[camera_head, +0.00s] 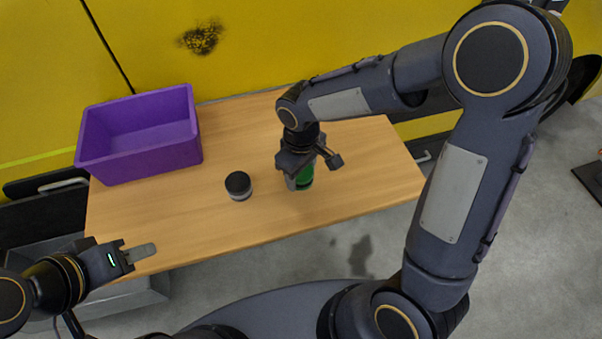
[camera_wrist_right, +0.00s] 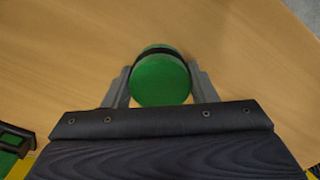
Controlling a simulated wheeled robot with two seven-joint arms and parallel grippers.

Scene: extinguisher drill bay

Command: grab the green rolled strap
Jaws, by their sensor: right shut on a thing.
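The green rolled strap (camera_head: 305,175) stands on the wooden table, right of the middle, partly hidden by my right gripper. In the right wrist view the strap (camera_wrist_right: 161,80) is round and green with a dark band around it. My right gripper (camera_head: 299,180) comes down on it from above, and its fingers in the right wrist view (camera_wrist_right: 161,85) are shut on the strap from both sides. My left gripper (camera_head: 140,253) is off the table's front left edge, with nothing seen in it. Whether its fingers are apart cannot be told.
A purple bin (camera_head: 150,165) stands at the back left of the wooden table (camera_head: 200,222). A small round item with a black top (camera_head: 238,186) stands between the bin and my right gripper. The table's front middle is clear. A yellow vehicle side (camera_head: 150,40) is behind.

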